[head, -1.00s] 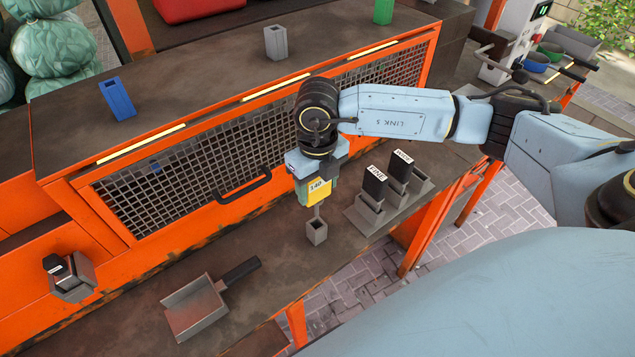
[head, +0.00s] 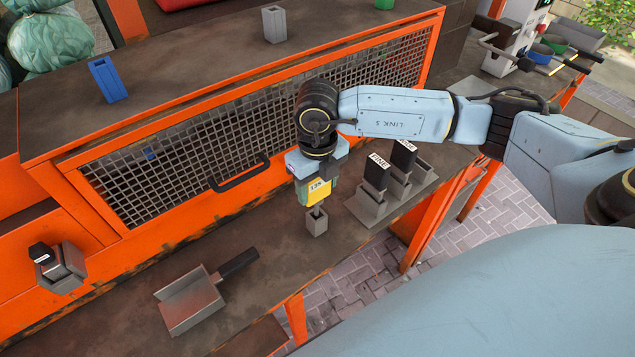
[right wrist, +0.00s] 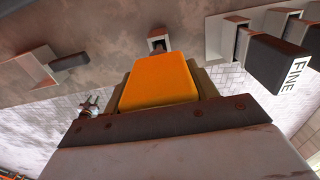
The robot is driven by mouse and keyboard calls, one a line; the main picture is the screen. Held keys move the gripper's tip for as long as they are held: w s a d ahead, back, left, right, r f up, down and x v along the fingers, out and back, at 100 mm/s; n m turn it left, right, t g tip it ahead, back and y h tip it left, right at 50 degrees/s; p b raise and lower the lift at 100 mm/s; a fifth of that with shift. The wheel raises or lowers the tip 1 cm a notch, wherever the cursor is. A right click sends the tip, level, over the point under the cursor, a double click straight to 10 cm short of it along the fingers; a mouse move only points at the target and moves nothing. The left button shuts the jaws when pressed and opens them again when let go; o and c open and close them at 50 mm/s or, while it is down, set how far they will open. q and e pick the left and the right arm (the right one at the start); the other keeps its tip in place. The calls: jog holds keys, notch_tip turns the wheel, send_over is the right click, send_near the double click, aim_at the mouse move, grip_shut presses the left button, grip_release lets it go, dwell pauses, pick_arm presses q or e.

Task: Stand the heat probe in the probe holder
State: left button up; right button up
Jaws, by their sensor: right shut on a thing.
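In the right wrist view the probe (right wrist: 160,82) shows as an orange-yellow block. The probe holder (head: 317,224) is a small grey square tube on the bench, directly below the probe; it also shows in the right wrist view (right wrist: 157,34). The stem's lower end is at the holder's mouth and seems inside it; how deep is hidden. My left gripper is out of view.
A grey rack (head: 362,208) with dark blocks, one labelled FINE (head: 376,172), stands close right of the holder. A scoop (head: 190,302) lies front left. A mesh guard with a handle (head: 240,174) rises behind. The bench's front edge is near.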

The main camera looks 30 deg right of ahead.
aim_at(317, 199)
jog(key=shift+f+b, duration=1.95)
jog(key=shift+f, duration=0.5)
jog(key=o, duration=1.2)
jog(key=shift+c, duration=0.2)
jog(key=shift+r, duration=0.1)
notch_tip(317, 199, up, 13)
jog(key=shift+r, duration=0.1)
